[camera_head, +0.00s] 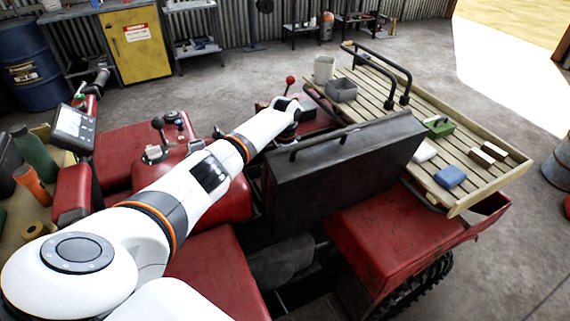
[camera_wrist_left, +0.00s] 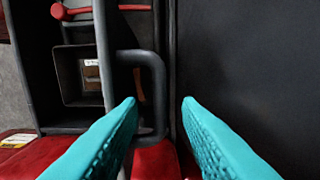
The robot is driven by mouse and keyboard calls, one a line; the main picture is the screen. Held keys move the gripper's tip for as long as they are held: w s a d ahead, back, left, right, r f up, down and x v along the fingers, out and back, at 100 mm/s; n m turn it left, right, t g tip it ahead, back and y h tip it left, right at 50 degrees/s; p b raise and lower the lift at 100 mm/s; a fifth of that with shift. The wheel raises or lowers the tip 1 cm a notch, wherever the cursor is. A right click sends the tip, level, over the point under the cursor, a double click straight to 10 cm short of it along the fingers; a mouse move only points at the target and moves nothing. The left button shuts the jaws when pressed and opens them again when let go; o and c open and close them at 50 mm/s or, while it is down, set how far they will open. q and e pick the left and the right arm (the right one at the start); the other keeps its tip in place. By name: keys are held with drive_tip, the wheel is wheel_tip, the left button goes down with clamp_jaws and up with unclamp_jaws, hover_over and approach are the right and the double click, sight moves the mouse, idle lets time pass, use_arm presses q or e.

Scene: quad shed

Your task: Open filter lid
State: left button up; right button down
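A large black panel (camera_head: 345,170) with a bar handle (camera_head: 318,143) stands tilted upright on the red quad in the head view. I cannot tell which part is the filter lid. My left arm reaches over the quad to the panel's far side, and the panel hides its fingers there. In the left wrist view my left gripper (camera_wrist_left: 159,102) has its teal fingers spread, with nothing clearly held. A dark bent bar (camera_wrist_left: 157,75) passes close to the left fingertip; contact is unclear. A dark surface (camera_wrist_left: 245,70) fills the right side. My right gripper is not in view.
A wooden slatted rack (camera_head: 400,115) with a mug (camera_head: 323,69), a grey box (camera_head: 341,90) and small blocks lies beyond the panel. A red-knobbed lever (camera_head: 290,81) stands near my left wrist. In the wrist view, a dark open recess (camera_wrist_left: 83,75) lies left of the fingers.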

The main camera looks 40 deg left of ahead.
use_arm(q)
wheel_tip(320, 180, up, 12)
drive_tip(key=b, duration=0.2)
drive_tip(key=shift+b, duration=0.3)
drive_tip(key=shift+a, duration=0.1)
idle(0.4)
